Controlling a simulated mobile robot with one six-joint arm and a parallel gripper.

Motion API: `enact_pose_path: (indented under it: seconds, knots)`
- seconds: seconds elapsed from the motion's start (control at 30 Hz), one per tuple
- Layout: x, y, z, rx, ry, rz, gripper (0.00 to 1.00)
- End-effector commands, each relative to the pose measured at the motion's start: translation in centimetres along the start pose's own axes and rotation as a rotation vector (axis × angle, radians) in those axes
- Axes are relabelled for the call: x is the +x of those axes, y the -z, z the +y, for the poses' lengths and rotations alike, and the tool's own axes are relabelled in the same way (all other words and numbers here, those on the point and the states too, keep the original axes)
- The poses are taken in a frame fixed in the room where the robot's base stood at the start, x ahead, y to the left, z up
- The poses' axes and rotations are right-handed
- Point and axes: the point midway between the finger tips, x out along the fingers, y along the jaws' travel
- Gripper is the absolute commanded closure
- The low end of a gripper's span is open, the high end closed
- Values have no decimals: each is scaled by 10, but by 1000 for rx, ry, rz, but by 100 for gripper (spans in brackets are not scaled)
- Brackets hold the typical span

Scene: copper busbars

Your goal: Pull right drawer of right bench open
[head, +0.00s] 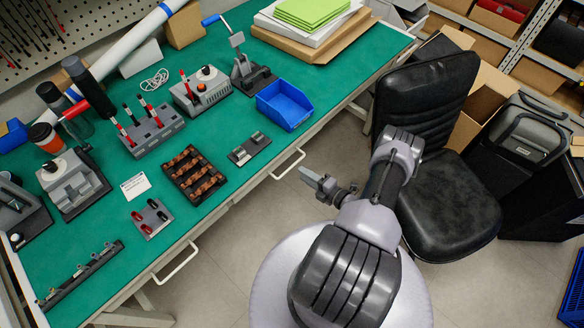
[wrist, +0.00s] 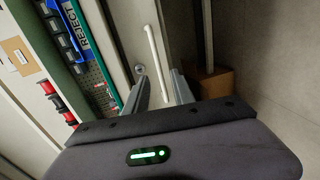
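The bench (head: 225,195) runs diagonally across the head view with a green top. Its right drawer handle (head: 288,166) is a pale bar on the front edge. In the wrist view this handle (wrist: 155,62) is a long white bar on the pale drawer front (wrist: 129,40), beside a round lock (wrist: 139,69). The drawer front looks flush, so the drawer appears shut. My gripper (head: 318,184) is just off the handle, on the aisle side. In the wrist view my gripper (wrist: 159,88) has its fingers apart, with the handle's near end seen between them. I cannot tell any contact.
A second handle (head: 177,263) is on the bench's left part. A black chair (head: 440,190) stands close to the right of my arm. A blue bin (head: 285,105) and a busbar tray (head: 193,175) sit on the bench. Floor between bench and arm is clear.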

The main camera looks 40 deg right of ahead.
Motion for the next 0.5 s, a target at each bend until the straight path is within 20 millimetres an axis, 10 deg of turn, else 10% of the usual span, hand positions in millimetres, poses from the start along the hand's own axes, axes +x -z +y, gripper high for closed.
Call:
enact_pose_path:
  seconds: [0.2,0.5]
  knots:
    - [51,1,-2,-4,-1,3,70]
    - [71,0,1,-3,-1,0,70]
